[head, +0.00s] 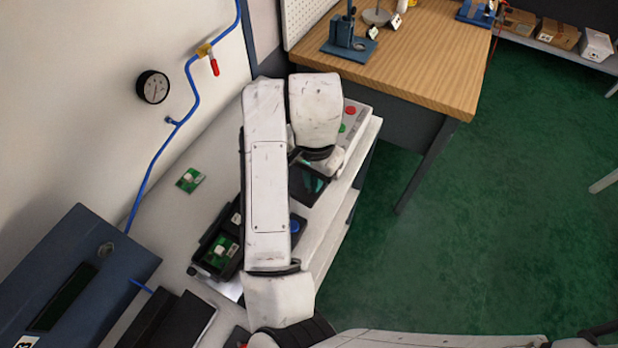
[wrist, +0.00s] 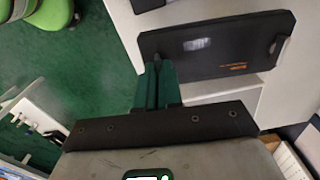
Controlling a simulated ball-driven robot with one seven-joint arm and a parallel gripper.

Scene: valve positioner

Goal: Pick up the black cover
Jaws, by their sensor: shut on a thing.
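The black cover (wrist: 215,45) is a flat dark plate with rounded corners, a pale shine and a small orange mark in the wrist view. In the head view it shows as a dark panel (head: 306,187) at the right edge of the white bench, partly hidden by my arm. My gripper (wrist: 157,68) has green fingers, shut on the cover at its near left edge. In the head view the fingers (head: 316,182) show small and green against the dark panel. Whether the cover rests on the bench or is lifted I cannot tell.
An open black housing with a green board (head: 222,250) stands on the bench left of my arm. A loose green board (head: 190,180) lies farther back. A blue box (head: 75,280) is at left, and a wooden workbench (head: 420,60) behind. Green floor lies open at right.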

